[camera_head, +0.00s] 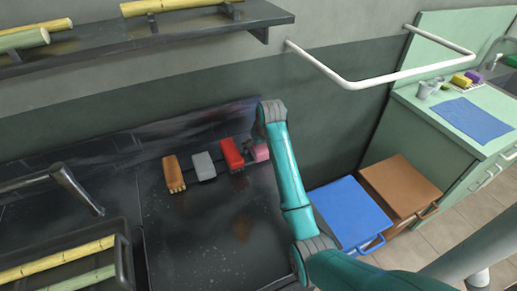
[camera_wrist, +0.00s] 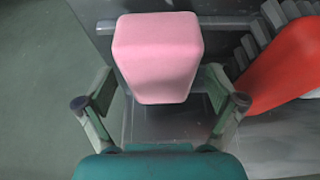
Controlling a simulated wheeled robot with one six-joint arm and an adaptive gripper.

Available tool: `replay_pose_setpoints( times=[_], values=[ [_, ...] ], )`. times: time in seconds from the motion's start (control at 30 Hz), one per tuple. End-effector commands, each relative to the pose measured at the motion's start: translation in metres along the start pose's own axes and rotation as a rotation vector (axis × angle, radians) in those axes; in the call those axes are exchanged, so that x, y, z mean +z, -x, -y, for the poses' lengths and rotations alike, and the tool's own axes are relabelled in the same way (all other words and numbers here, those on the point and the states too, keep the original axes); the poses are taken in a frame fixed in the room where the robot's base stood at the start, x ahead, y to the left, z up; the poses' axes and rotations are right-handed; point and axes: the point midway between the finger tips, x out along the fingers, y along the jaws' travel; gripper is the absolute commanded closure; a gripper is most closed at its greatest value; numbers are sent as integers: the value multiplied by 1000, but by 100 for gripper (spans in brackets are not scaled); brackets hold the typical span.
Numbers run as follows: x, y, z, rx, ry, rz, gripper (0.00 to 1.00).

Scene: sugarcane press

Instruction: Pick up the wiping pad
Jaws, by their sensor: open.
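A pink block-shaped pad (camera_head: 262,153), which looks like the wiping pad, sits at the right end of a row of cleaning tools against the dark back wall. It is partly hidden by my arm in the head view. In the wrist view the pink pad (camera_wrist: 158,55) is large and central. My gripper (camera_wrist: 160,92) is open, with one finger on each side of the pad's near end. Gaps show between the fingers and the pad; I cannot tell the depth between them.
A red brush (camera_head: 231,155) is close beside the pad and shows in the wrist view (camera_wrist: 288,65). A grey tool (camera_head: 204,166) and an orange-brown brush (camera_head: 173,174) stand further left. A white rail (camera_head: 350,84) and dark shelf (camera_head: 110,40) are above.

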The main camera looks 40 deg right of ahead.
Motion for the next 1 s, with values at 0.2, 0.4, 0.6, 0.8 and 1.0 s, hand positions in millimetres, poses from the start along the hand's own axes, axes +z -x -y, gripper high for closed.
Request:
replay_pose_setpoints(
  times=[0.2, 0.4, 0.6, 0.8, 1.0],
  values=[
    [1, -2, 0, 0, 0, 0, 6],
    [2, -4, 0, 0, 0, 0, 6],
    [2, -4, 0, 0, 0, 0, 6],
    [2, -4, 0, 0, 0, 0, 36],
    [2, -4, 0, 0, 0, 0, 70]
  ],
)
